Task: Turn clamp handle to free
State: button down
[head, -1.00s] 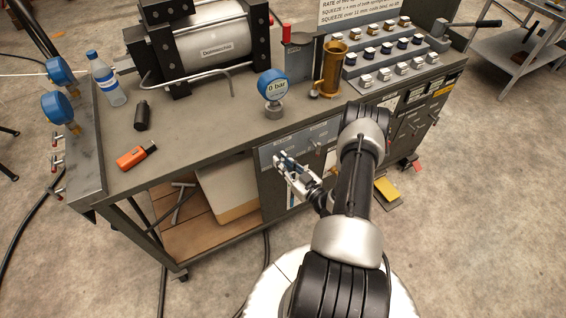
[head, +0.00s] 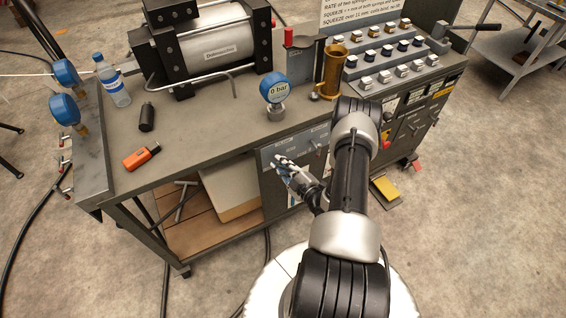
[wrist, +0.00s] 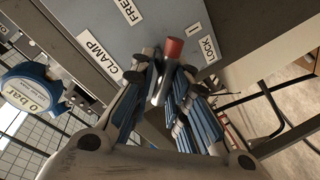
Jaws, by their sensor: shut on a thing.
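The clamp handle (wrist: 172,52) is a short grey lever with a red tip, in front of the grey panel (wrist: 165,15) in the wrist view. The white labels CLAMP (wrist: 100,58), FREE (wrist: 131,12) and LOCK (wrist: 208,50) are around it. The red tip points up between the FREE and LOCK labels. My gripper (wrist: 167,72) is shut on the handle, with blue-padded fingers on both sides of its shaft. In the head view my gripper (head: 283,162) is at the bench's front panel, and the handle cannot be made out there.
A blue gauge (head: 277,90) reading 0 bar stands on the bench top (head: 215,130) above the panel. A brass cylinder (head: 332,72) and rows of small blocks (head: 385,55) are to its right. An open shelf (head: 190,235) lies left of the panel.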

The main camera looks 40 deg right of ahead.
jog(key=n, duration=0.2)
jog(key=a+f+n+p, duration=0.1)
jog(key=n, duration=0.1)
jog(key=shift+s+g+h, duration=0.1)
jog(key=shift+g+h, duration=0.2)
jog(key=shift+g, duration=0.1)
jog(key=shift+f+n+h, duration=0.2)
jog(key=shift+n+h, duration=0.4)
jog(key=shift+n, duration=1)
jog(key=shift+d, duration=0.1)
jog(key=c, duration=1.8)
grip_release()
jog(key=shift+o, duration=0.8)
jog(key=shift+d+r+p, duration=0.1)
jog(key=shift+p, duration=0.2)
